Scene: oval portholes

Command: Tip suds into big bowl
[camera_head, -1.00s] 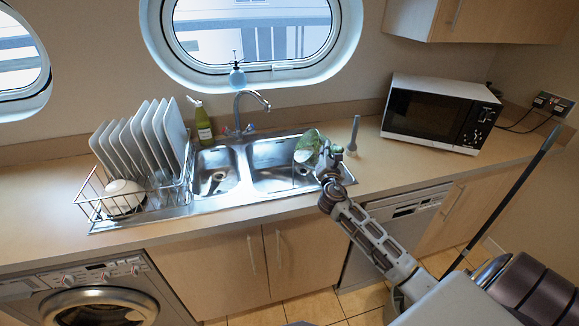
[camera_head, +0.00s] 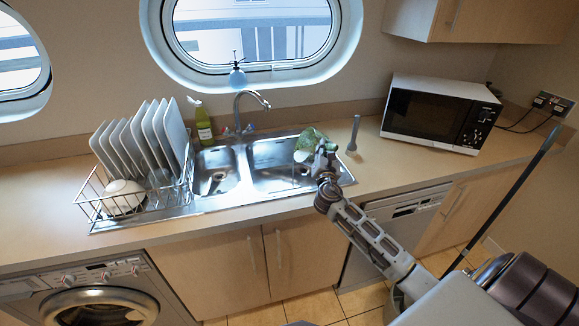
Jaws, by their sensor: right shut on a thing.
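My right gripper (camera_head: 324,160) is over the right end of the sink, shut on a green container (camera_head: 307,143) with pale patches. The container is tilted over the right side of the larger sink bowl (camera_head: 270,180). Its inside and any suds in it cannot be made out. The big bowl is the right-hand steel basin; a small drain detail shows near its right side, partly hidden under the container. The smaller basin (camera_head: 214,184) lies to its left. My left gripper is not in view.
A tap (camera_head: 238,108) rises behind the two basins. A green soap bottle (camera_head: 203,122) stands at the back left, and a dish rack (camera_head: 92,207) with plates and a white bowl is farther left. A grey upright stick-like thing (camera_head: 353,134) and a microwave (camera_head: 440,112) stand to the right.

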